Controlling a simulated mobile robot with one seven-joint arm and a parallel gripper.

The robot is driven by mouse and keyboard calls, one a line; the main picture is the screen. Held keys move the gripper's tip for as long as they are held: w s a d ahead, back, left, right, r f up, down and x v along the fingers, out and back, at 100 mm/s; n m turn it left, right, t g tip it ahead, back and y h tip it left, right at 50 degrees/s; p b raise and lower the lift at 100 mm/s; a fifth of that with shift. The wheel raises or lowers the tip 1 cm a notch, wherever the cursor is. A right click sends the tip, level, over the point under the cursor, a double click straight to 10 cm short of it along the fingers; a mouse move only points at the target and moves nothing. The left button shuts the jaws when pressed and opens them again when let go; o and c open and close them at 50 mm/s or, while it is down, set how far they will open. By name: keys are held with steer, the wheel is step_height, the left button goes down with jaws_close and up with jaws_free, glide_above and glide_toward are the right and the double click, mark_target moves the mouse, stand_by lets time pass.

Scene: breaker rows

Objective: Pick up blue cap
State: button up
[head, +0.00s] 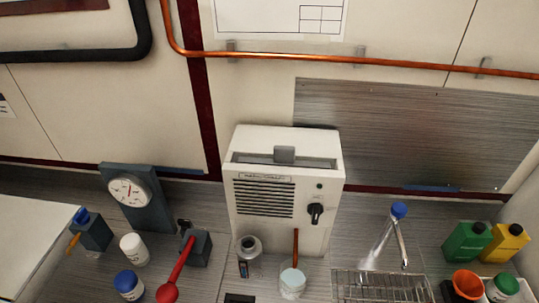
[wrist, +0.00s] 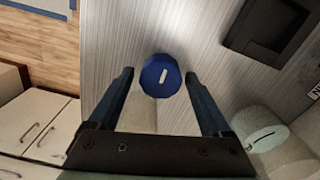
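A round dark blue cap (wrist: 161,76) with a small white mark on top shows in the wrist view, near the counter's front edge. A pale cylindrical body seems to show below it. My gripper (wrist: 158,78) is open, one finger to each side of the cap in the picture, with visible gaps. No contact shows, and I cannot tell the height between fingertips and cap. My gripper does not show in the head view. Other blue tops show there: a white jar's blue lid (head: 127,281) and a blue top on the tap (head: 399,210).
A pale teal-lidded jar (wrist: 265,138) stands right of the gripper, and a black square tray (wrist: 268,30) lies at upper right. White cabinets (wrist: 45,132) drop away at left. In the head view, a red-handled lever (head: 176,269) and a white box unit (head: 283,190) stand on the counter.

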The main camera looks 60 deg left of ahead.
steer(key=c, duration=1.2)
